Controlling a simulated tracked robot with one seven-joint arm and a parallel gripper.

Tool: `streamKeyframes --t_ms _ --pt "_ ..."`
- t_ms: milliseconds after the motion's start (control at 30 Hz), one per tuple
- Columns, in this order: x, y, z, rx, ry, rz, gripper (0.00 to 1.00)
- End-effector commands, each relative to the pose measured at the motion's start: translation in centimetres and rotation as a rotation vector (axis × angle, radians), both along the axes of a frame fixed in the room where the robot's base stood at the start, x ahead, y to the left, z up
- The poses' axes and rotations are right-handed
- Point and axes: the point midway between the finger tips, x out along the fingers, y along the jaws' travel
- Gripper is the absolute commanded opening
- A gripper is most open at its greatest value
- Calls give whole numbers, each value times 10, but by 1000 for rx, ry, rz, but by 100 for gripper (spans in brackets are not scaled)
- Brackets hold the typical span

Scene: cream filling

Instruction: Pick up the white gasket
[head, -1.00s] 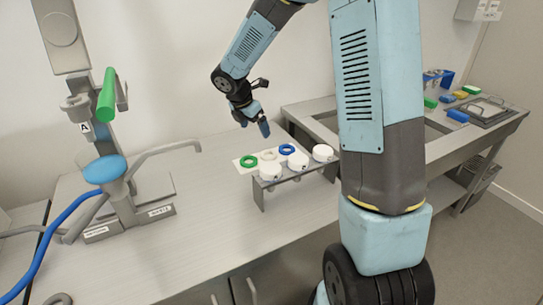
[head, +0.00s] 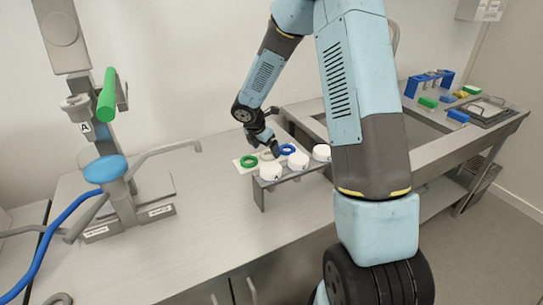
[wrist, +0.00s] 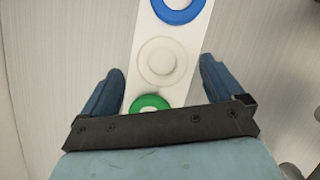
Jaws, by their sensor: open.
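The white gasket (wrist: 158,62) lies flat on a white strip (wrist: 143,30) in the wrist view, between the blue gasket (wrist: 180,8) and the green gasket (wrist: 150,104). In the head view the white gasket (head: 267,155) is small and partly covered by my gripper. The green gasket (head: 249,161) is to its left and the blue gasket (head: 287,149) to its right. My gripper (head: 269,148) is low over the strip. In the wrist view its open fingers (wrist: 162,78) stand on either side of the strip, with nothing between them held.
A small grey rack (head: 262,184) with white round caps (head: 270,171) stands just in front of the strip. A machine with a green handle (head: 107,95) and blue hose (head: 55,225) is at left. A sink (head: 400,135) and several coloured blocks are at right. The front counter is clear.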

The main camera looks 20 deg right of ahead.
Motion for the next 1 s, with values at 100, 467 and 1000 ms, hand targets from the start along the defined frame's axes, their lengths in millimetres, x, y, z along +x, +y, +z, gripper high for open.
streamKeyframes --t_ms 100,467,1000 --pt "3 -5 -14 0 2 1 95" --pt "5 -8 -22 0 0 0 95" --pt "5 -8 -22 1 0 -1 44"
